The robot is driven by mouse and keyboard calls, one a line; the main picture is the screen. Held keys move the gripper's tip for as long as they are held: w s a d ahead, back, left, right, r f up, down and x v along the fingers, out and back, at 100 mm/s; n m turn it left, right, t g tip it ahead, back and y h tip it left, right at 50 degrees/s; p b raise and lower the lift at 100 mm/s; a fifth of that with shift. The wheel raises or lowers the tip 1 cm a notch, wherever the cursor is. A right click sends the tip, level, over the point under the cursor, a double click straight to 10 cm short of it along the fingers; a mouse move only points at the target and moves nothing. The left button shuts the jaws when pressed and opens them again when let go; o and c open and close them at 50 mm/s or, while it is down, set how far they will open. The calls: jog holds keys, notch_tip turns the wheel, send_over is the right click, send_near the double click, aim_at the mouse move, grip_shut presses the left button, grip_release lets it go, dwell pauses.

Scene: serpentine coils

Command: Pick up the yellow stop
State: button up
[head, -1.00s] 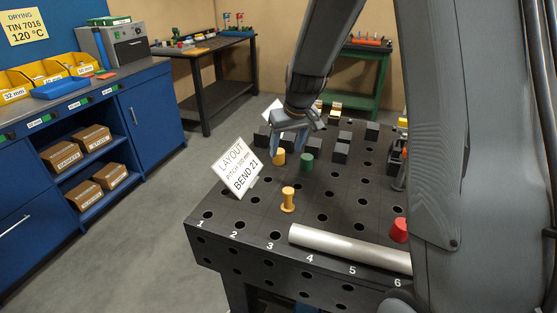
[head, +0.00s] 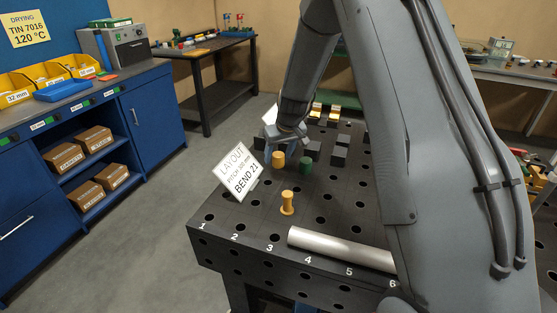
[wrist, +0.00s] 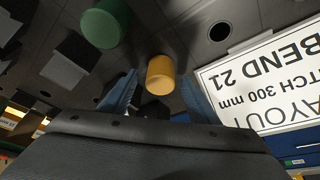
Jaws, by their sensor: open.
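The yellow stop (head: 278,160), a short cylinder, stands on the dark perforated table (head: 225,228) beside the white layout sign. My gripper (head: 281,150) is open just above and around it in the head view. In the wrist view the yellow stop (wrist: 160,77) shows between my two blue-grey fingers, with gaps on both sides; I cannot tell how far down the fingers reach.
A green cylinder (head: 305,166) stands close to the right of the stop. The layout sign (head: 237,173) is close on the left. Dark blocks (head: 340,155) stand behind to the right. A silver tube (head: 340,248) lies along the front edge. The left front of the tabletop is clear.

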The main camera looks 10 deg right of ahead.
jog(key=shift+w+f, duration=0.15)
jog(key=shift+f, duration=0.25)
grip_shut()
